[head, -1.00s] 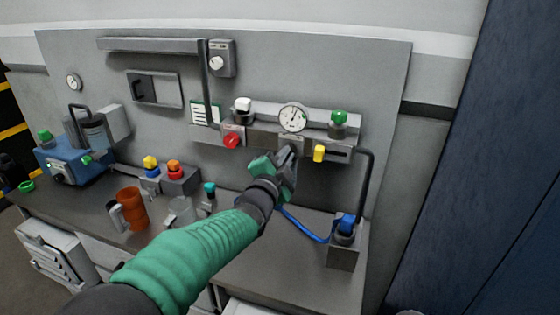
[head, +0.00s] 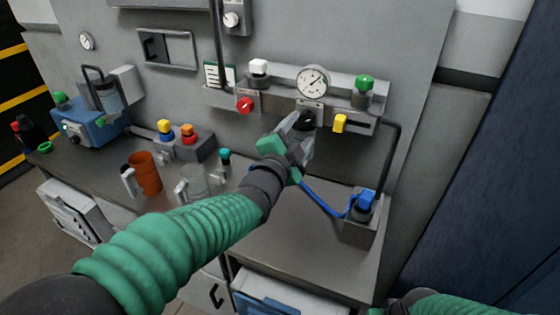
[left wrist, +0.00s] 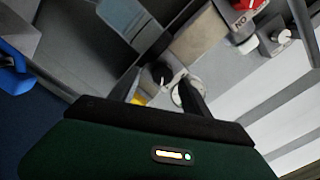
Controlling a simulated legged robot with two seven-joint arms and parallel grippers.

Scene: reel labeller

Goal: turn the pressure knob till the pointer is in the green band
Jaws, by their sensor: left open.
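The round white pressure gauge (head: 312,82) is on the wall panel in the head view. Its thin pointer leans up and right; I cannot make out a green band. A black knob (head: 306,119) shows under the gauge, partly covered by my left gripper (head: 301,135). The left gripper is open, its fingers just below and in front of the knob. In the left wrist view, a dark round knob (left wrist: 160,73) lies between the open fingers (left wrist: 163,90); I cannot tell whether they touch it. My right gripper is out of view; only its sleeve shows at lower right.
A red knob (head: 245,105) is left of the gauge; a yellow knob (head: 340,123) and green knob (head: 364,84) are right. A blue hose (head: 322,204) runs below to a grey box (head: 360,229). An orange mug (head: 146,173) and clear mug (head: 194,183) stand on the bench.

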